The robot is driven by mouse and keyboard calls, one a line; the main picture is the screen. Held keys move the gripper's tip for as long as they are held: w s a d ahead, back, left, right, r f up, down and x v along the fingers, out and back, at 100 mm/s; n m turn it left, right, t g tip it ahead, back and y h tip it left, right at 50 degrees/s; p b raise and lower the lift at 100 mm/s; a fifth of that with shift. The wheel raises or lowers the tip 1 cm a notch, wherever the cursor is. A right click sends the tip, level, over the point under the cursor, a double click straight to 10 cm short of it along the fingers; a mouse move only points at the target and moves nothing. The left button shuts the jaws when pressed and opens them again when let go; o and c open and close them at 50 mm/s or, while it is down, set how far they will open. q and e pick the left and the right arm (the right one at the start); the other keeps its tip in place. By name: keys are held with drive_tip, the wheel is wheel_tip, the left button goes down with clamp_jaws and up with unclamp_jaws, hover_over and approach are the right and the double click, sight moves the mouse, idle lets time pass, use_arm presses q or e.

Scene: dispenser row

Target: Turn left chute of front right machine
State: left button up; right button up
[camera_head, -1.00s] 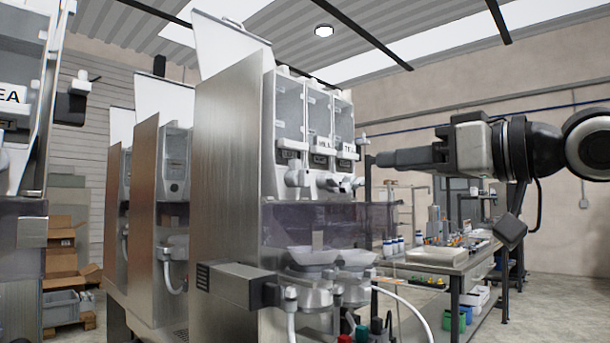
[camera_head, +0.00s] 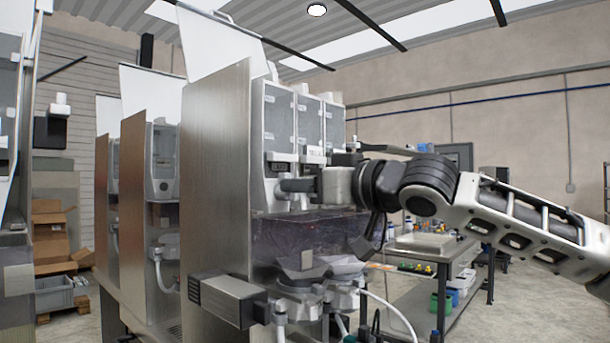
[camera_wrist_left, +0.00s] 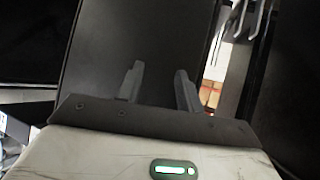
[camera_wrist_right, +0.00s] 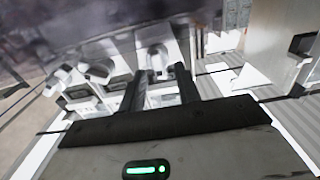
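The front right machine (camera_head: 215,190) has a brushed steel side and clear hoppers above a row of white chutes. In the right wrist view, upside down, the white left chute (camera_wrist_right: 156,62) shows between the two open fingers of that gripper (camera_wrist_right: 160,88). I cannot tell whether they touch it. My left gripper (camera_wrist_left: 158,84) is open and empty in front of a dark surface; it is not in the head view.
The other chutes (camera_wrist_right: 100,71) lie close beside my right fingers. Below are a tinted guard (camera_head: 305,238) and metal funnels (camera_head: 310,268). More machines (camera_head: 150,210) stand to the left. A workbench (camera_head: 425,248) stands behind on the right.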

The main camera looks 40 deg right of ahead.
drive_tip(key=shift+w, duration=0.1)
drive_tip(key=shift+c, duration=0.3)
clamp_jaws()
